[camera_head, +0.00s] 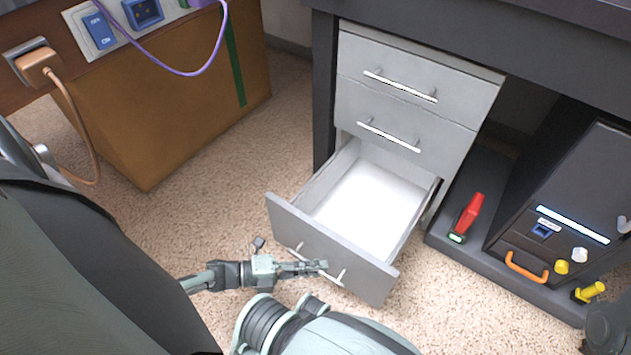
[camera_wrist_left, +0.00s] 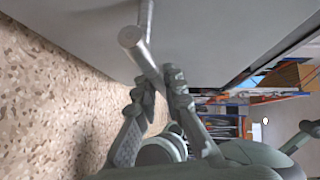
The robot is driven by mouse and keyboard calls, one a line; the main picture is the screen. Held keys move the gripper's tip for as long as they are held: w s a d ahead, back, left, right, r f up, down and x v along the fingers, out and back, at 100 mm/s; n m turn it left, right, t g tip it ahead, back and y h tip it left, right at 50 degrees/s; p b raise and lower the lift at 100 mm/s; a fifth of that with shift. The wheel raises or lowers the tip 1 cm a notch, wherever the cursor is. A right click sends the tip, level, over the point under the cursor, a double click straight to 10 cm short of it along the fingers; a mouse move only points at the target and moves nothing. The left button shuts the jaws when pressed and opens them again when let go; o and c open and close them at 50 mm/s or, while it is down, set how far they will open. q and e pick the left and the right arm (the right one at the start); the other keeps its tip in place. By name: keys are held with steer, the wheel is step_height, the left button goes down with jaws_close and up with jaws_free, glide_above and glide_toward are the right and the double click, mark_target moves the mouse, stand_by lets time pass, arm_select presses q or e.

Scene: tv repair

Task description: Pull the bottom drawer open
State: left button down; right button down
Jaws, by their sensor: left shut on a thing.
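The bottom drawer (camera_head: 335,245) of the light grey drawer unit stands pulled well out, and its white inside looks empty. Its bar handle (camera_head: 335,277) is on the front panel. My left gripper (camera_head: 318,267) is at this handle, with its fingers shut on it. In the left wrist view the handle (camera_wrist_left: 147,55) runs down between the fingertips of my left gripper (camera_wrist_left: 160,92), close to the drawer front (camera_wrist_left: 220,35). The fingers partly hide the handle in the head view. I cannot make out my right gripper.
The two upper drawers (camera_head: 405,115) are shut. A dark cabinet (camera_head: 560,200) stands at the right, with a red-handled tool (camera_head: 468,215) beside it. A brown box (camera_head: 190,110) is at the left. Carpet (camera_head: 225,225) lies clear between the box and the drawer.

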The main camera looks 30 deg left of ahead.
arm_select(q)
steer(key=shift+a, duration=0.1)
steer(key=c, duration=1.6)
jaws_free()
steer(key=v, duration=1.2)
